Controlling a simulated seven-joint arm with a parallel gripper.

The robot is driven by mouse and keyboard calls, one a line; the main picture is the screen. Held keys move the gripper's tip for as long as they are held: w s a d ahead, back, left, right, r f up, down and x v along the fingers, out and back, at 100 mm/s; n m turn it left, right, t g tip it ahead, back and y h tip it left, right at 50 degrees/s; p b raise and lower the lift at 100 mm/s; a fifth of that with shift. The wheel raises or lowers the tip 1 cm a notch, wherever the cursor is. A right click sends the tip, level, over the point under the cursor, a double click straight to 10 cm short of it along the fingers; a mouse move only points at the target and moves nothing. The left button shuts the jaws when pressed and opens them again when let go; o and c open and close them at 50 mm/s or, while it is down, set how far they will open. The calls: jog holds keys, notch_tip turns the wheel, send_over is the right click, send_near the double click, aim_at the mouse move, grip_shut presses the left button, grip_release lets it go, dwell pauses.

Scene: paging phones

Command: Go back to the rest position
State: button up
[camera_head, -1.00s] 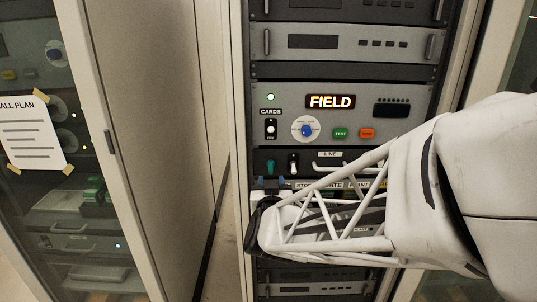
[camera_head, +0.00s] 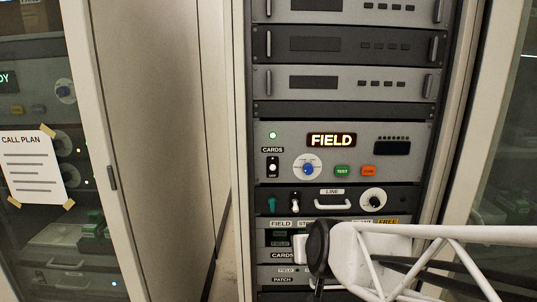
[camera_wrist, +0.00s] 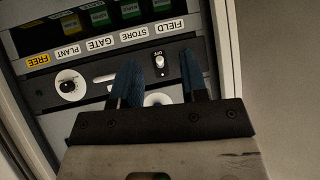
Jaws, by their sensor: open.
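My gripper (camera_head: 318,248) is at the lower middle of the head view, in front of the labelled card row of the rack, with the arm coming in from the lower right. Its fingertips cannot be made out there. In the wrist view my gripper (camera_wrist: 160,75) shows two blue fingers, apart, with nothing held between them. A pale rounded part of the rack shows behind the gap; I cannot tell which. The lit FIELD display (camera_head: 331,140) is on the panel above. The LINE panel (camera_head: 333,190) has two toggles, a handle and a knob.
The dial (camera_head: 308,168), green TEST button (camera_head: 345,171) and orange button (camera_head: 369,171) are on the display panel. Green cards (camera_wrist: 129,9) sit in slots under labels. A glass cabinet with a call plan sheet (camera_head: 33,170) stands left. A bare cabinet side (camera_head: 150,150) lies between.

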jog(key=s+d+g+h, duration=0.1)
jog(key=s+d+g, duration=0.2)
jog(key=s, duration=0.6)
jog(key=s+d+m+g+h, duration=0.1)
jog(key=s+d+g, duration=0.3)
jog(key=s+d, duration=0.3)
jog(key=shift+s+m+g, duration=0.3)
jog(key=shift+s, duration=0.7)
